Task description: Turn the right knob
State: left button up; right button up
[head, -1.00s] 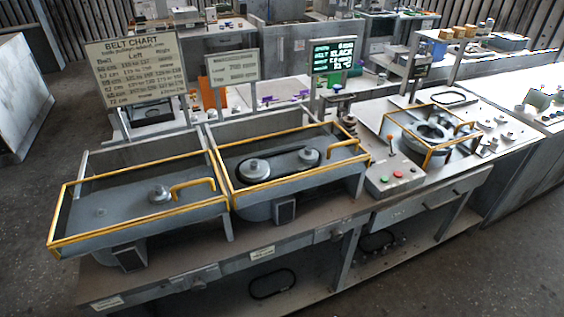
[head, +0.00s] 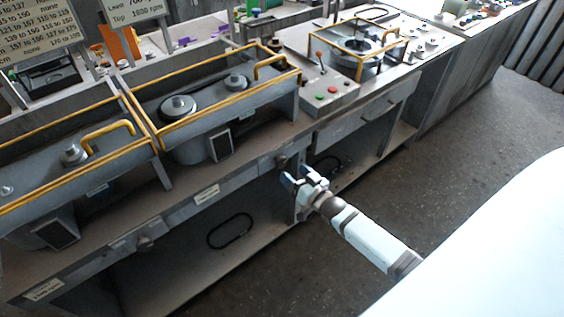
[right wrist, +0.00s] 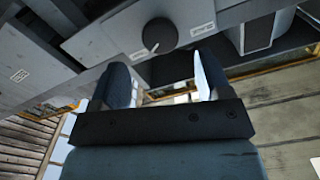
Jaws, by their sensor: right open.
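The right knob (head: 283,160) is a dark round knob on the front edge of the bench, below the right tray. In the right wrist view the knob (right wrist: 159,35) shows as a dark disc with a light pointer line, on a grey panel beyond the fingertips. My right gripper (head: 299,177) is just in front of and below the knob, with its fingers spread and empty. In the right wrist view the gripper (right wrist: 160,68) has the knob roughly centred between its fingers, apart from them. A second knob (head: 146,243) sits further left on the bench front. My left gripper is not in view.
The yellow-railed tray (head: 232,92) with two pulleys and a belt stands above the knob. A control box (head: 325,92) with a red-topped lever and buttons is to its right. A drawer (head: 362,118) is in the bench front. A black belt (head: 230,231) lies on the lower shelf.

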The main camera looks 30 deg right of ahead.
aim_at(283, 164)
jog(key=w, duration=0.6)
jog(key=shift+w+a, duration=0.25)
jog(key=shift+a, duration=0.05)
jog(key=c, duration=0.9)
